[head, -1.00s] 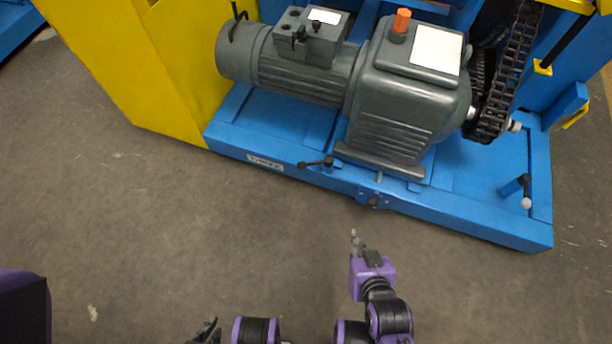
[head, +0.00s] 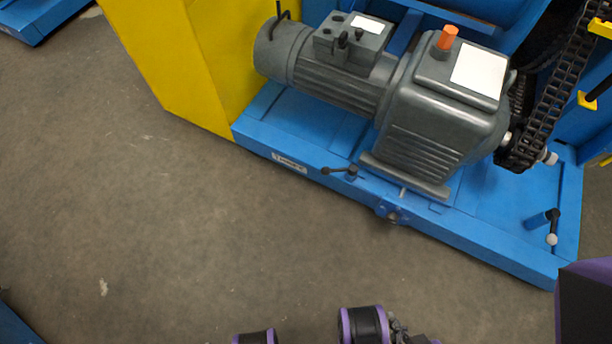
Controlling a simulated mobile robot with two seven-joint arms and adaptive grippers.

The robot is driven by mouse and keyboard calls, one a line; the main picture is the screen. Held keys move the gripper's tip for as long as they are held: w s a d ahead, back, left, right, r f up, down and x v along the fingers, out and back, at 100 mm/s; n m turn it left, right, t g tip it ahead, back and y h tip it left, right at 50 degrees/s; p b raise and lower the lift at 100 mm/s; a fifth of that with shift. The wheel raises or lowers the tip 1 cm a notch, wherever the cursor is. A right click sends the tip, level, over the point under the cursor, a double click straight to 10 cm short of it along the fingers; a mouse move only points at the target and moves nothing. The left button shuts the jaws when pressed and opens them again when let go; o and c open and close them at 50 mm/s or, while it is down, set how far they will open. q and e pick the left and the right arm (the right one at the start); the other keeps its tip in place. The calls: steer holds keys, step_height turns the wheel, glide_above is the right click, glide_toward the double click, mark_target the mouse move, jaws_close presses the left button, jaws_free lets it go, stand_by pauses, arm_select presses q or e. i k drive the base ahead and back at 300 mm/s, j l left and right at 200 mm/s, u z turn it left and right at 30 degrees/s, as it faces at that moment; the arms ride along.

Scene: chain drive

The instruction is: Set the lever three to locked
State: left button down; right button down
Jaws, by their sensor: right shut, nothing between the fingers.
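A lever with a black ball knob (head: 338,171) is on the front edge of the blue base, just right of a small white label. A second lever with a white ball knob (head: 552,232) stands at the base's right end. Small dark levers (head: 343,41) sit on the motor's terminal box, and a bent black handle (head: 279,13) is at the motor's left end. I cannot read which one is lever three. My right gripper (head: 400,331) is at the bottom edge, partly cut off, shut and empty, well apart from every lever. My left gripper is out of view.
The grey motor and gearbox (head: 430,130) stand on the blue base (head: 470,230), with a chain (head: 556,90) at the right. A yellow panel (head: 165,50) is at the left. The label (head: 289,162) is too small to read. The floor in front is clear.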

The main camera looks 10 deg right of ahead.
mark_target(353, 170)
steer(key=l+u, duration=0.25)
steer(key=l, duration=0.3)
steer(key=l+u, duration=0.3)
steer(key=l, duration=0.2)
steer(key=k+l, duration=0.1)
steer(key=l, duration=0.8)
steer(key=k+l+u, duration=0.1)
steer(key=l, duration=0.35)
steer(key=k+l, duration=0.15)
steer(key=l, duration=0.25)
